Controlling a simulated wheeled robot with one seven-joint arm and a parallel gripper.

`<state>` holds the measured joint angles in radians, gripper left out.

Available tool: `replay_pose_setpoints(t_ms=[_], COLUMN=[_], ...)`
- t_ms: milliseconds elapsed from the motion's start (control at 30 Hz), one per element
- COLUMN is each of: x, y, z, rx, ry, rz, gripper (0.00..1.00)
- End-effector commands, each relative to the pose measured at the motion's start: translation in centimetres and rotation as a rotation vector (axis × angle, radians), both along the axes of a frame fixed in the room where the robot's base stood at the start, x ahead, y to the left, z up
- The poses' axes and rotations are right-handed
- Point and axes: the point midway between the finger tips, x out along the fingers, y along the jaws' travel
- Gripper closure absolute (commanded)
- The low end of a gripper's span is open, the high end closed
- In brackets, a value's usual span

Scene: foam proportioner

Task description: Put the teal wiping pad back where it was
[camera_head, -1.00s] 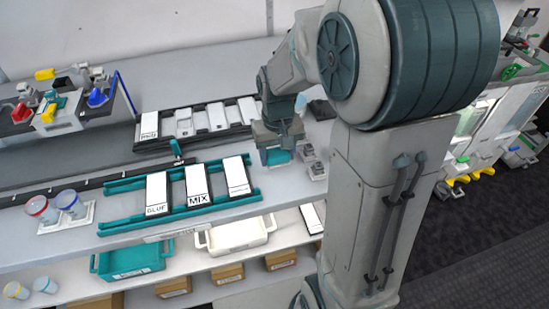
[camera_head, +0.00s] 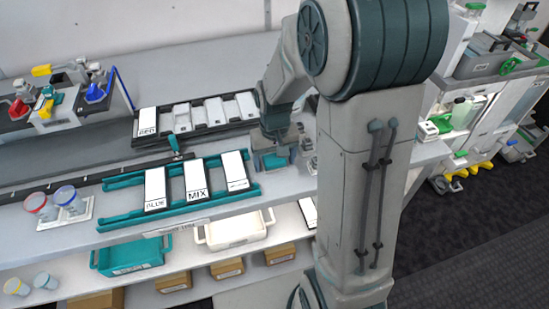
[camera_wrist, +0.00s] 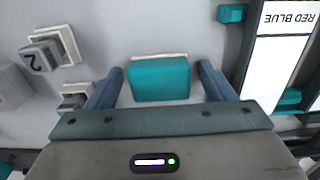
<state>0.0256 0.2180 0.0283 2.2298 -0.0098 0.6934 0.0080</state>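The teal wiping pad (camera_wrist: 160,79) is a small block between my gripper's two fingers in the wrist view, with a white strip showing along its far edge. My gripper (camera_wrist: 160,66) is open, with a narrow gap between the pad and each finger. In the head view the pad (camera_head: 275,161) shows just below my gripper (camera_head: 275,148), near the right end of the bench top. Whether the pad rests on the bench or on a white base cannot be told.
A teal rack (camera_head: 120,222) with BLUE, MIX and another panel lies left of my gripper. A black rack (camera_head: 160,142) of white panels lies behind.

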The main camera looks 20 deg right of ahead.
Motion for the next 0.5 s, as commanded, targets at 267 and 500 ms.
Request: replay_pose_setpoints(t_ms=[267, 500], x=[0.0, 0.1], y=[0.0, 0.0], z=[0.3, 3.9], rx=[0.000, 0.000], ry=[0.000, -0.008], rz=[0.000, 0.000], gripper=[0.24, 0.24])
